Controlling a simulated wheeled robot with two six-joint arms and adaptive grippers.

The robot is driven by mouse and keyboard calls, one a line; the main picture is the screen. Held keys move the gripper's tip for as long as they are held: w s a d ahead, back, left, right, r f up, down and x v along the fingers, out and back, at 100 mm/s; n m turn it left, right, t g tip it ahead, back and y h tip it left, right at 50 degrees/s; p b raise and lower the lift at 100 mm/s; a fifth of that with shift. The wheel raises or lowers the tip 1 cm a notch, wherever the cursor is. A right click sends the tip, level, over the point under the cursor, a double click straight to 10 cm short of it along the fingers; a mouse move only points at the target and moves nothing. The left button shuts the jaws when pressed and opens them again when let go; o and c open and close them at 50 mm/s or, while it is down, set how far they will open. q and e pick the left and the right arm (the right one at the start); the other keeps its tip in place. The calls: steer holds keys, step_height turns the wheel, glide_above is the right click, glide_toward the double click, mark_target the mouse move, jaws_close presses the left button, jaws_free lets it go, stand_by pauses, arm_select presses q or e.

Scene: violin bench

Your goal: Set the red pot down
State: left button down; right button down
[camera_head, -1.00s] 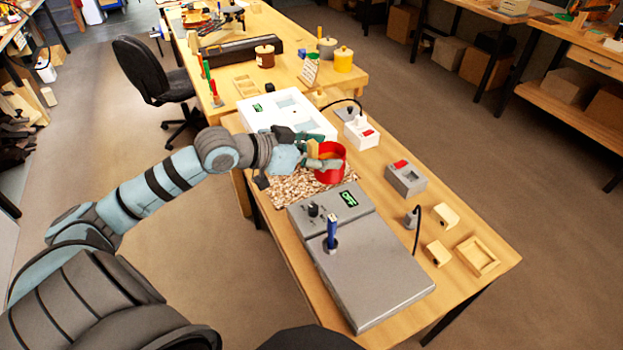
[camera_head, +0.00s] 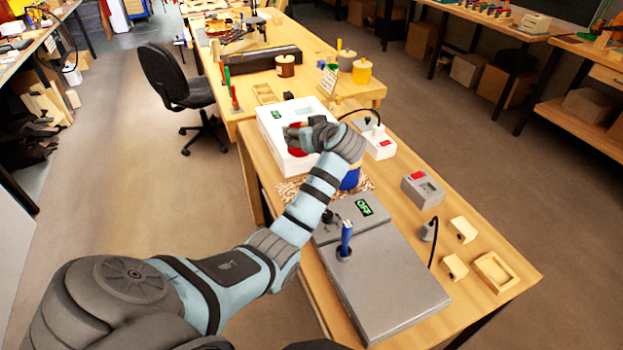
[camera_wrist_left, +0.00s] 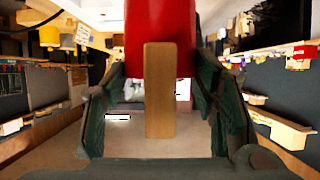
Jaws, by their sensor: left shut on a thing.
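The red pot (camera_head: 297,153) is over the white box with square wells in the head view, mostly hidden by my left gripper (camera_head: 293,134). In the left wrist view the red pot (camera_wrist_left: 160,35) fills the upper middle, with its wooden handle (camera_wrist_left: 160,92) between my dark green fingers (camera_wrist_left: 160,115). My left gripper is shut on this handle. I cannot tell whether the pot's base touches the white box (camera_head: 268,128) or hangs in or above a well. My right gripper is not in view.
A grey unit (camera_head: 385,275) with a blue-handled tool (camera_head: 346,238) stands nearer. A speckled mat (camera_head: 288,188) lies partly under my arm, with a blue shape (camera_head: 350,179) beside it. A white switch box (camera_head: 379,146) and a grey box (camera_head: 422,190) stand to the right.

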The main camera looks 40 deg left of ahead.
arm_select(q)
step_height(320, 180, down, 14)
steer(key=shift+r+b, duration=0.1)
steer(key=shift+b, duration=0.9)
steer(key=shift+a, duration=0.1)
